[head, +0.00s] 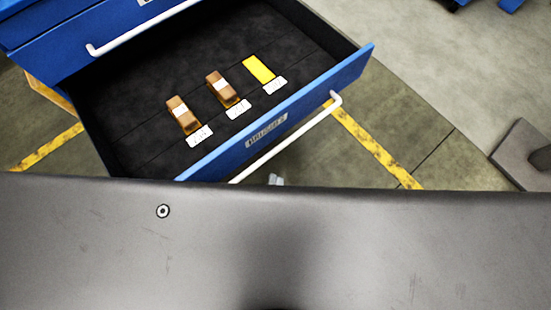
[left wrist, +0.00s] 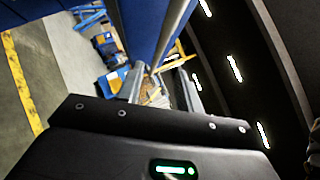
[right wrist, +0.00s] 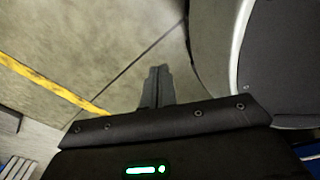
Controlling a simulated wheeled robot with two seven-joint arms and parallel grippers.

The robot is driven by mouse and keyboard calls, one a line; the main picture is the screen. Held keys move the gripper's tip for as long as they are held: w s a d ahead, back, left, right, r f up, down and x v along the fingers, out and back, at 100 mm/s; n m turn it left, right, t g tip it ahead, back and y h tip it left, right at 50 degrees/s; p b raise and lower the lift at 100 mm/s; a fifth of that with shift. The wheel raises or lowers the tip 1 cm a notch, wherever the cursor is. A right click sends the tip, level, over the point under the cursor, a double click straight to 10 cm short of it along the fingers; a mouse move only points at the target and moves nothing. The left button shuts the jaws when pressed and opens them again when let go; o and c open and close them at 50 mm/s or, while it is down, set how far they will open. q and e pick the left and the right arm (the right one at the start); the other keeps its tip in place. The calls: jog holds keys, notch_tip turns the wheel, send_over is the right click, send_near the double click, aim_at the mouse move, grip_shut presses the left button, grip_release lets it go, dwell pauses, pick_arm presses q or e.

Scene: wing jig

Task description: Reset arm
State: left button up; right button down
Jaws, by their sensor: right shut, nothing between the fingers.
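The open blue drawer (head: 265,128) shows in the head view, with a white bar handle (head: 290,137) along its front. My left gripper shows only as a small grey tip (head: 276,180) just below that handle, the rest hidden behind my grey body. In the left wrist view its fingers (left wrist: 163,90) are spread apart, close to the drawer's blue front and a grey bar; I cannot tell whether they touch it. My right gripper (right wrist: 157,88) is shut and empty over the floor in the right wrist view. It is hidden in the head view.
Two brown blocks (head: 183,115) (head: 222,90) with white bands lie in the drawer beside a yellow patch (head: 258,69) and white labels. Another blue drawer (head: 50,45) is above. Concrete floor with yellow lines (head: 375,148) is open to the right.

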jog(key=shift+a, duration=0.1)
pick_arm(q)
jog(key=a+f+n+g+p, duration=0.1)
jog(key=a+f+n+g, duration=0.35)
jog(key=f, duration=0.75)
jog(key=a+f+n+g, duration=0.3)
jog(key=a+f+g, duration=0.2)
jog(key=f, duration=0.7)
jog(key=s+a+f+n+g+y, duration=0.3)
jog(key=s+a+f+n+g, duration=0.9)
jog(key=s+a+f+n, duration=0.3)
jog(key=s+a+f+p, duration=0.1)
jog(key=s+a, duration=0.2)
jog(key=shift+s+a+y, duration=0.2)
jog(key=shift+s+y, duration=0.15)
jog(key=shift+y, duration=0.05)
pick_arm(e)
jog(key=shift+s+a+r, duration=0.2)
jog(key=shift+a+r, duration=0.25)
jog(key=shift+a, duration=0.1)
jog(key=shift+s+a+r, duration=0.2)
jog(key=shift+a+r, duration=0.2)
jog(key=shift+a, duration=0.1)
pick_arm(q)
jog(key=shift+f, duration=0.1)
pick_arm(e)
jog(key=shift+w, duration=0.25)
jog(key=shift+s, duration=0.15)
